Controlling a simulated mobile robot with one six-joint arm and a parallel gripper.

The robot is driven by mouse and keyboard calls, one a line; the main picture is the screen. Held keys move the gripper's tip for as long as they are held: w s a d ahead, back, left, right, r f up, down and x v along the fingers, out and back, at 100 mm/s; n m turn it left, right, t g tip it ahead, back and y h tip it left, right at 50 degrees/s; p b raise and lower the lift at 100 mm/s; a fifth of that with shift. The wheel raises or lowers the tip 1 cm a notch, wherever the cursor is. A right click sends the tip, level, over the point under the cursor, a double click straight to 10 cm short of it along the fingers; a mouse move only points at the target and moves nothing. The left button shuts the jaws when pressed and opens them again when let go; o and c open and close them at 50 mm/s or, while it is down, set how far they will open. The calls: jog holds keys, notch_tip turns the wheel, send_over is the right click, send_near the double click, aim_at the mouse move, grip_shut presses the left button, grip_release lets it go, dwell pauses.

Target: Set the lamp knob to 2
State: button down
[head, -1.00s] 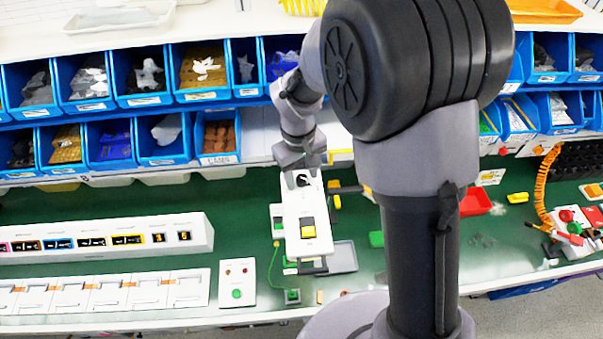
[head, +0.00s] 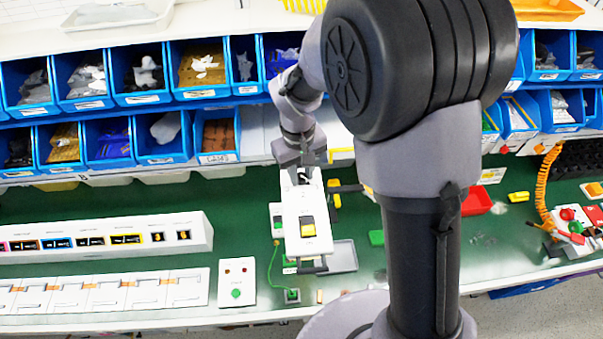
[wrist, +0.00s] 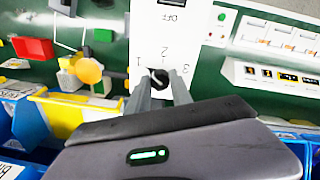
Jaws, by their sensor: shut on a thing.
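In the wrist view the panel (wrist: 162,30) shows the word OFF and the marks 1, 2 and 3 around the black lamp knob (wrist: 158,77). My gripper (wrist: 160,80) is shut on this knob, one finger on each side. The fingers hide part of the knob, and I cannot tell which mark it points to. In the head view my gripper (head: 302,175) is down at the panel's far end, largely covering the knob.
Blue bins (head: 163,140) line the shelf behind the panel. A white box with a green button (head: 237,282) and a long white display unit (head: 105,238) stand to the left. A grey tray (head: 343,257) lies just right of the panel.

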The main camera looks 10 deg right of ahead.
jog(key=m+b, duration=0.3)
jog(key=m, duration=0.3)
jog(key=shift+w+f+b, duration=0.1)
jog(key=shift+f+b, duration=0.05)
jog(key=shift+b, duration=0.2)
jog(key=shift+m+b, duration=1.1)
jog(key=shift+m, duration=1.2)
jog(key=shift+r, duration=0.2)
jog(key=c, duration=1.1)
grip_release()
jog(key=shift+w+g, duration=0.1)
jog(key=shift+g, duration=0.2)
jog(key=shift+c, duration=0.2)
notch_tip(320, 180, up, 17)
jog(key=p, duration=0.2)
jog(key=shift+w+a+r+p, duration=0.15)
jog(key=shift+a+p, duration=0.2)
jog(key=shift+a, duration=0.05)
